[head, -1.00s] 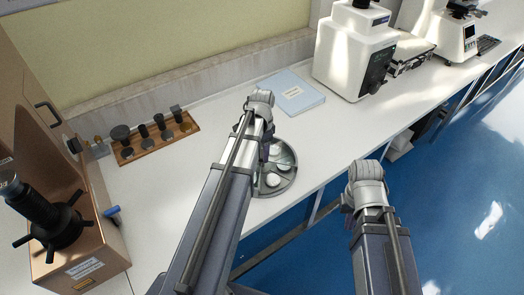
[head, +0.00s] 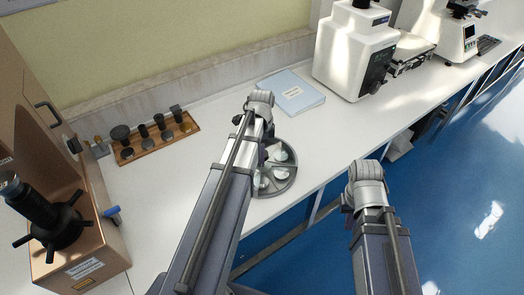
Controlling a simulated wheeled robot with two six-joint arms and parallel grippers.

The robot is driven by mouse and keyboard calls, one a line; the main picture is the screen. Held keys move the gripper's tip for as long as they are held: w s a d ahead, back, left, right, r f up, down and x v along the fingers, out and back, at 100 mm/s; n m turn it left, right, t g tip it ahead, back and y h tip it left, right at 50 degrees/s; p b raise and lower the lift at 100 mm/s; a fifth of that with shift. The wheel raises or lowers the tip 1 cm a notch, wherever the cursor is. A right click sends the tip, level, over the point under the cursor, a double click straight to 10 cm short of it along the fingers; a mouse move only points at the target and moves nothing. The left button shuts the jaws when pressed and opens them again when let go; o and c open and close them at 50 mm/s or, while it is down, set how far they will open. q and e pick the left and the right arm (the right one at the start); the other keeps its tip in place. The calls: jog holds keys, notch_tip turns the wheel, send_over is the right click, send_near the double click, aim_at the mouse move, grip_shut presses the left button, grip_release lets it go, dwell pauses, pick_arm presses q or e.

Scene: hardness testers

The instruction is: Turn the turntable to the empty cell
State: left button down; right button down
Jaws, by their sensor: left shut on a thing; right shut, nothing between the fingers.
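The turntable (head: 290,180) is a round grey disc with several cells, lying on the white bench near its front edge. Pale pieces sit in the cells on its visible right side. My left arm covers its left part, so the cells there are hidden. My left gripper (head: 264,128) is over the far side of the turntable, shut on it as far as I can see; the fingertips are mostly hidden behind my wrist. My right gripper (head: 348,201) is shut and empty, off the front of the bench, partly hidden by its own wrist.
A wooden rack (head: 158,143) with dark cylindrical parts stands at the back left. A brown tester (head: 85,240) with a black handwheel fills the left. A pale blue booklet (head: 291,93) lies behind the turntable. A white tester (head: 350,55) stands to the right; the bench between is clear.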

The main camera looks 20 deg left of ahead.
pick_arm(q)
jog(key=shift+m, duration=2.3)
jog(key=shift+c, duration=1)
grip_release()
jog(key=shift+r, duration=0.15)
notch_tip(320, 180, up, 8)
jog(key=p, duration=0.8)
jog(key=shift+f, duration=0.2)
